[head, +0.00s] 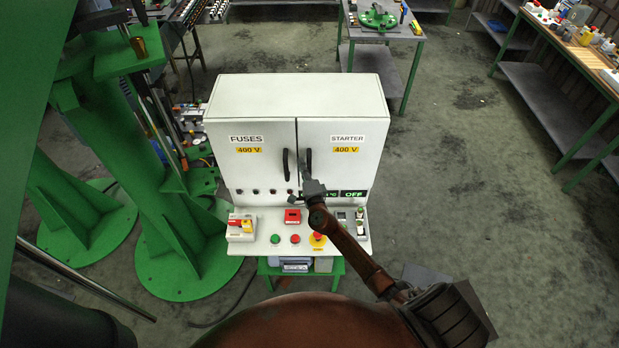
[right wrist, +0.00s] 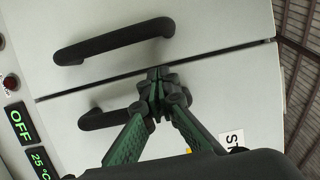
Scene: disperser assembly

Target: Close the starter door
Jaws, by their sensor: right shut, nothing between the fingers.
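The white cabinet (head: 294,95) has a left FUSES door (head: 262,175) and a right STARTER door (head: 350,170). Both doors look flush or nearly so, with a thin dark seam between them. The starter door's black handle (head: 308,158) is partly covered by my right gripper (head: 304,180). In the right wrist view, the gripper (right wrist: 158,82) is shut and empty, its tips near the seam and beside the starter handle (right wrist: 98,119). Contact with the door cannot be told. The fuses handle (right wrist: 115,40) shows above it. My left gripper is not in view.
Below the doors is a control panel (head: 265,243) with buttons, a red emergency stop (head: 318,239) and OFF displays (head: 353,194). Green machine columns (head: 150,170) stand close on the left. The floor right of the cabinet is clear up to a workbench (head: 590,75).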

